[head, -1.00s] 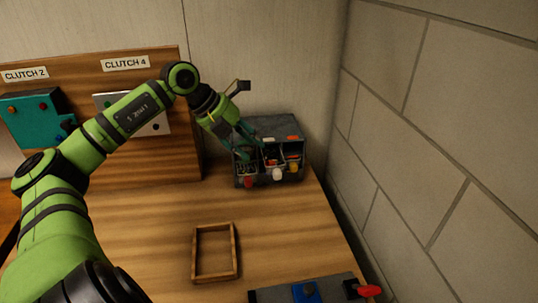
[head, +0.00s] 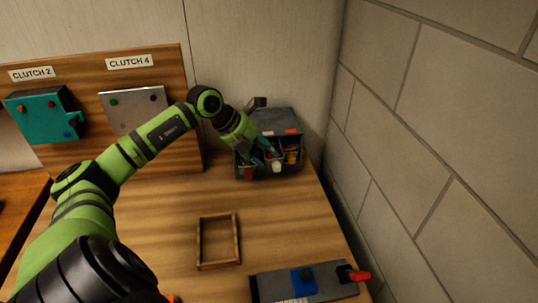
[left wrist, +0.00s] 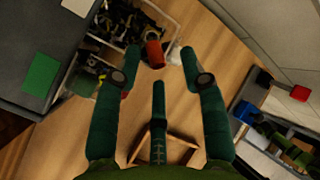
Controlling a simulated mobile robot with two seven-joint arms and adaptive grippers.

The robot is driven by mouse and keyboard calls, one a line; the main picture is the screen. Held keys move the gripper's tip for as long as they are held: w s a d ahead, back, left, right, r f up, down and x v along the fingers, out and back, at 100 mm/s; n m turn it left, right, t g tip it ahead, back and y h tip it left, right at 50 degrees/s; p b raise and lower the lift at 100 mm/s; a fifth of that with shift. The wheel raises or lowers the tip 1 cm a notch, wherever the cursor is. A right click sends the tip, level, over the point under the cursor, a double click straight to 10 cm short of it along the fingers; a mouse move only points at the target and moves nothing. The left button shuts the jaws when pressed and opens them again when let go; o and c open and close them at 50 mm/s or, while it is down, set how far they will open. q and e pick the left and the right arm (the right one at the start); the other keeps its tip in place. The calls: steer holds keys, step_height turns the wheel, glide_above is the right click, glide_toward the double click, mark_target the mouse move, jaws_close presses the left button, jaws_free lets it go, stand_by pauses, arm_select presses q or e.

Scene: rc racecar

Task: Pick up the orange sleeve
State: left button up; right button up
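A dark grey parts bin (head: 285,120) stands at the back right of the bench, with small coloured parts in its compartments. A small orange-red piece (head: 291,150) shows in its right compartment; I cannot tell if it is the orange sleeve. My left gripper (head: 270,156) is over the front of the bin, pointing down and right. In the left wrist view its dark green fingers (left wrist: 160,62) are spread with nothing held between them. A red cylinder (left wrist: 155,53) and a white piece (left wrist: 175,50) show beyond the fingertips at the bin's edge. My right gripper is not in view.
An empty wooden frame (head: 237,240) lies on the bench. A teal box (head: 40,117) and grey panel (head: 135,108) are on the backboard. A block wall bounds the right.

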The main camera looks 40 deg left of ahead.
arm_select(q)
steer(key=shift+s+f, duration=0.1)
steer(key=shift+f, duration=0.35)
steer(key=c, duration=0.4)
steer(key=shift+d, duration=0.1)
steer(key=shift+c, duration=0.7)
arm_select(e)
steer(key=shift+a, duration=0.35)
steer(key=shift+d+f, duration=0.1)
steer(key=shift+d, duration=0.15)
arm_select(q)
steer(key=shift+r+b, duration=0.45)
steer(key=shift+r, duration=0.1)
steer(key=d+r, duration=0.3)
steer(key=w+d+r+b, duration=0.1)
steer(key=d+r, duration=0.3)
steer(key=d+r+b, duration=0.1)
steer(key=d+r, duration=0.2)
steer(key=d, duration=0.1)
steer(key=shift+w+d+r, duration=0.15)
steer(key=shift+w+d, duration=0.05)
steer(key=shift+w, duration=0.15)
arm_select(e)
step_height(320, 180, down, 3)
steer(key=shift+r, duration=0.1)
